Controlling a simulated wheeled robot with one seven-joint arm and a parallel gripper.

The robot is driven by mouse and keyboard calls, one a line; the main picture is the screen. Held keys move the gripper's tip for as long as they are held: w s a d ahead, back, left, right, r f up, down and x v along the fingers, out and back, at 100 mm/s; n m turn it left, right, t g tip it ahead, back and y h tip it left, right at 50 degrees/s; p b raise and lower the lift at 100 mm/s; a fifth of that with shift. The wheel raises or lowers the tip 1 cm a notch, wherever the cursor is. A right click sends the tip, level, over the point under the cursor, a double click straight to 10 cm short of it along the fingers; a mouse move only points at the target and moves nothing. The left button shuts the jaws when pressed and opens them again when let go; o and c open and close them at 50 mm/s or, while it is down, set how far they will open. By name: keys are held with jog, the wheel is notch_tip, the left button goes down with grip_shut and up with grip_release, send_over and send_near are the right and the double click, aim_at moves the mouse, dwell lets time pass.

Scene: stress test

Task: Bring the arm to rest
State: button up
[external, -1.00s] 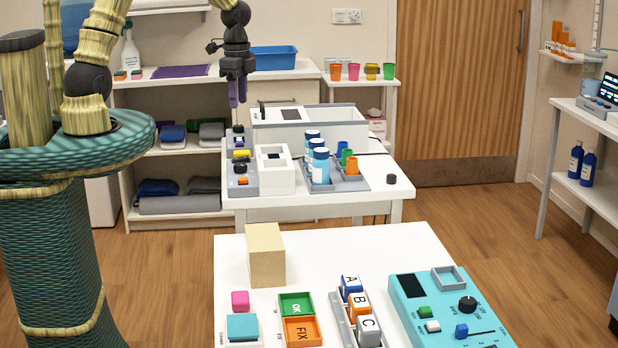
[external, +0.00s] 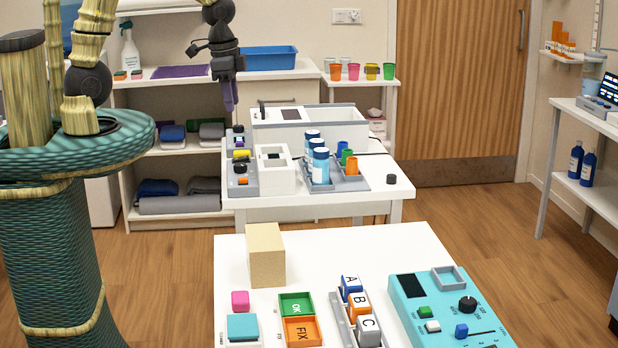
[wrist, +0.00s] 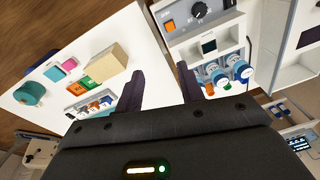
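The fingers overlap in the external view. It touches nothing that I can see.
The back table carries a white box machine (external: 310,125), a grey control unit (external: 240,180) and white-capped bottles (external: 320,165). The front table (external: 350,245) holds a tan block (external: 266,255), lettered cubes and a teal panel (external: 415,315). A blue bin (external: 270,58) stands on the shelf.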

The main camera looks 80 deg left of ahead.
jog(key=s+d+r+n+t, duration=0.1)
jog(key=s+d+n, duration=0.1)
jog(key=d, duration=0.5)
jog(key=shift+s+r+h, duration=0.3)
jog(key=shift+s+r, duration=0.05)
jog(key=shift+s, duration=0.5)
